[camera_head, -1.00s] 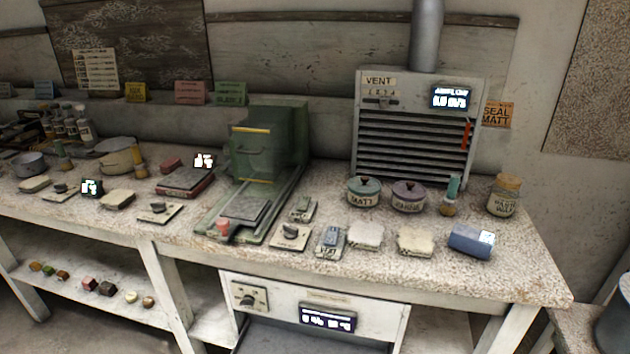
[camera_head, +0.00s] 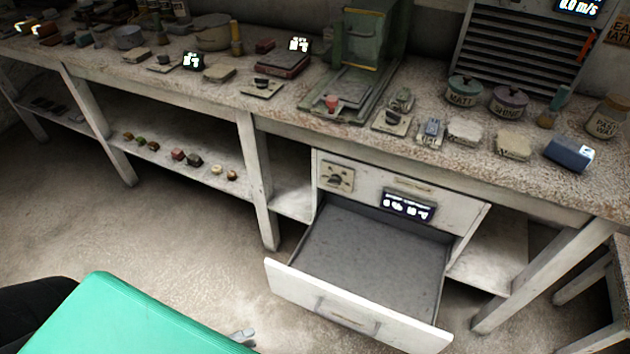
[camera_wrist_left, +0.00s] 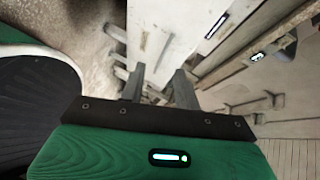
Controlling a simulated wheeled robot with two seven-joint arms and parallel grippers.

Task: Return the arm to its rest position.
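My left arm's green link (camera_head: 130,320) comes in at the bottom left of the head view. The tip of my left gripper (camera_head: 243,337) shows small at the bottom edge, left of the open drawer's front and apart from it in the picture. In the left wrist view its two dark fingers (camera_wrist_left: 158,87) stand apart with nothing held between them. My right gripper is in neither view.
A white drawer (camera_head: 350,312) stands pulled out under the bench, its grey inside (camera_head: 370,255) empty. The speckled bench top (camera_head: 290,115) carries jars, switches and a green press (camera_head: 362,40). A lower shelf (camera_head: 200,178) holds several small pieces. Floor on the left is clear.

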